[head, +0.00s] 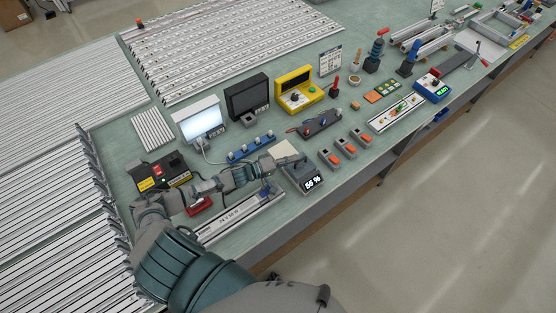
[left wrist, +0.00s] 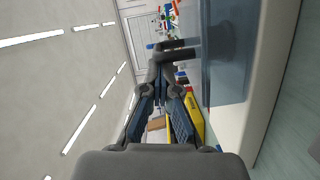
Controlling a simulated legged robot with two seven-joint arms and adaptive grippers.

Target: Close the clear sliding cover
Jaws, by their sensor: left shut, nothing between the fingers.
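A dark grey device (head: 306,182) with a lit percent display stands near the front edge of the table, with a cream panel (head: 283,149) at its back. My left gripper (head: 299,160) is over the device's back part, shut and empty. In the left wrist view the shut fingertips (left wrist: 168,53) are beside a dark bluish, glossy surface (left wrist: 228,60) with a pale border. I cannot tell whether they touch it. I cannot clearly make out the clear cover or how far it stands open. My right gripper is not in view.
Left of the device are a blue strip with knobs (head: 251,147) and a metal rail (head: 240,217). Right of it are grey blocks with orange tops (head: 345,149). Behind are a lit white panel (head: 199,120), a black box (head: 247,97) and a yellow box (head: 298,90).

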